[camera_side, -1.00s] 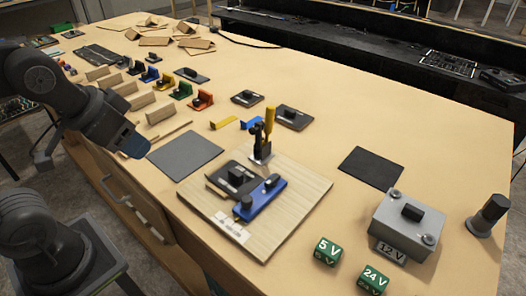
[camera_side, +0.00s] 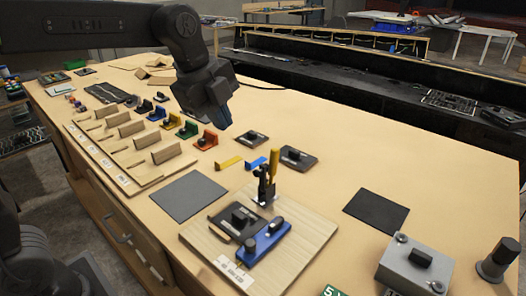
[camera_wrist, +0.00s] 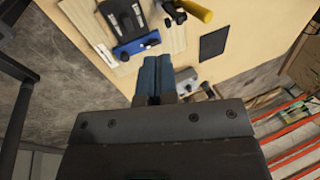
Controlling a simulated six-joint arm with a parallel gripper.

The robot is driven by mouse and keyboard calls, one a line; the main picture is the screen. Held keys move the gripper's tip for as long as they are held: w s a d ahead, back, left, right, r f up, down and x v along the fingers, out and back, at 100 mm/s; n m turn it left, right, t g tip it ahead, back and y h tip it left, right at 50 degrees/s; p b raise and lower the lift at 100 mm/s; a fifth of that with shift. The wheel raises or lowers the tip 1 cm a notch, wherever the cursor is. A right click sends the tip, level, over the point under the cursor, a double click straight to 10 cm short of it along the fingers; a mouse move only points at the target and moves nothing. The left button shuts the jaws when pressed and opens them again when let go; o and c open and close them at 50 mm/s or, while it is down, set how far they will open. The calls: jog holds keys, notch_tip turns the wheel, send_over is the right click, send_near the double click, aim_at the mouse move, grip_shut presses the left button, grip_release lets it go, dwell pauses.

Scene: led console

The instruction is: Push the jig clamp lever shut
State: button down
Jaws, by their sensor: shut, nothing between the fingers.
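The jig clamp stands on a light wooden board (camera_side: 300,247), with its yellow-handled lever (camera_side: 274,163) upright. In the wrist view the yellow lever handle (camera_wrist: 196,11) shows at the top, right of the board. A dark module (camera_side: 228,222) and a blue piece (camera_side: 264,243) sit on the board in front of the clamp; the blue piece also shows in the wrist view (camera_wrist: 133,48). My gripper (camera_side: 224,120) is shut and empty, in the air left of and above the lever, apart from it. Its blue fingers (camera_wrist: 154,78) are together in the wrist view.
A grey mat (camera_side: 188,195) lies left of the board and a black mat (camera_side: 377,211) right of it. A grey box (camera_side: 413,265) and a dark cylinder (camera_side: 497,259) stand at the right. Coloured holders (camera_side: 188,130) and wooden blocks line the left side.

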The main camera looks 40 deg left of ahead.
jog(key=w+m, duration=0.2)
send_near(272, 168)
notch_tip(272, 168, down, 4)
jog(key=s+a, duration=0.2)
jog(key=shift+w+d+f, duration=0.15)
jog(key=shift+w+d, duration=0.25)
jog(key=shift+w, duration=0.2)
jog(key=shift+w+d+f, duration=0.2)
jog(key=shift+w+d, duration=0.15)
jog(key=shift+w, duration=0.3)
jog(key=shift+w+d, duration=0.15)
jog(key=shift+w, duration=0.35)
jog(key=shift+w, duration=0.1)
jog(key=shift+w+g, duration=0.2)
jog(key=shift+g, duration=0.3)
